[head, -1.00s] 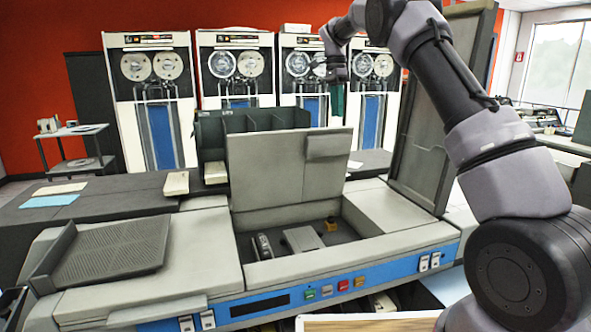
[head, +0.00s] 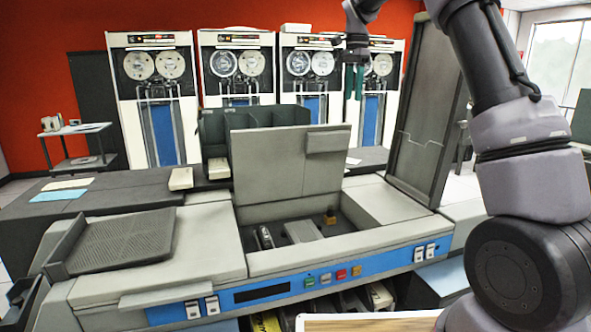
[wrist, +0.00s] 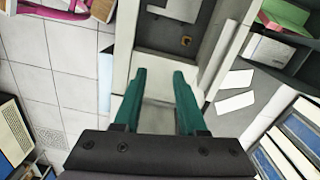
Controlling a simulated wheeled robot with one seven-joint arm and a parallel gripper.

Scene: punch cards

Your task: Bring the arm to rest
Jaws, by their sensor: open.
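My arm rises on the right side of the head view and reaches up past the top edge. My gripper (head: 354,82) hangs with its green fingers pointing down, in front of the tape cabinets and above the card machine (head: 210,245). In the wrist view my gripper (wrist: 158,75) shows two green fingers spread apart with nothing between them. The machine and the floor lie well below the fingers.
The machine's grey lid (head: 290,165) stands raised over an open bay. A tall dark panel (head: 425,120) stands upright near my arm. Tape cabinets (head: 150,100) line the back. A small cart (head: 75,145) stands at left. Floor tiles (wrist: 60,60) are clear beside the machine.

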